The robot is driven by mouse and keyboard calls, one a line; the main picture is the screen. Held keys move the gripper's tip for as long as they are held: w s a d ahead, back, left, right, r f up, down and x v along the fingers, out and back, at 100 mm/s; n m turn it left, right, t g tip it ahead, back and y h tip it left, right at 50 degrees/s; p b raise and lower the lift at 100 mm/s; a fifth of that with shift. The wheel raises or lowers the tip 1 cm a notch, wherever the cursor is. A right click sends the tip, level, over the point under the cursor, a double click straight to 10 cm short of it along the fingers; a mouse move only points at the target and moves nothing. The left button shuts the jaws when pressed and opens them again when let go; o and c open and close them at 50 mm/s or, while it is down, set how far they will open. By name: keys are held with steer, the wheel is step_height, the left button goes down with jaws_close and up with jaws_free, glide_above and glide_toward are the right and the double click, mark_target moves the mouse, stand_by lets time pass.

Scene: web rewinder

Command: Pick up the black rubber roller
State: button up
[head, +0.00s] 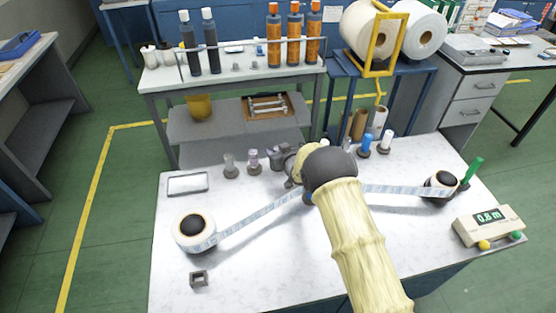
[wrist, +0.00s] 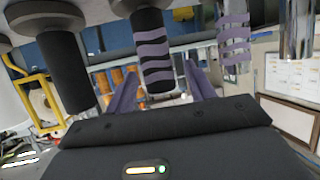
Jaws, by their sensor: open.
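In the wrist view, where the scene appears upside down, a plain black roller (wrist: 65,72) with a grey base disc is left of my gripper (wrist: 160,80). A black roller with purple wavy bands (wrist: 152,50) lines up between my two open purple fingers; I cannot tell its exact distance from them. To its right are a shiny roller with purple bands (wrist: 235,38) and a plain shiny roller (wrist: 298,30). In the head view, my gripper (head: 284,163) is over the back of the white table and hides the black rollers. The purple-banded shiny roller (head: 252,161) shows to its left.
A tape web (head: 255,221) runs from a left reel (head: 190,248) under my arm to a right reel (head: 450,179). Blue (head: 365,143) and white (head: 386,140) rollers stand to the right. A counter box (head: 488,226) is at the right edge. The table's front left is mostly clear.

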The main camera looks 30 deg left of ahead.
jaws_close()
steer(key=shift+w, duration=0.1)
steer(key=shift+s+a, duration=0.15)
steer(key=shift+s, duration=0.05)
steer(key=shift+w+d, duration=0.15)
steer(key=shift+d, duration=0.1)
steer(key=shift+a, duration=0.1)
stand_by(0.6)
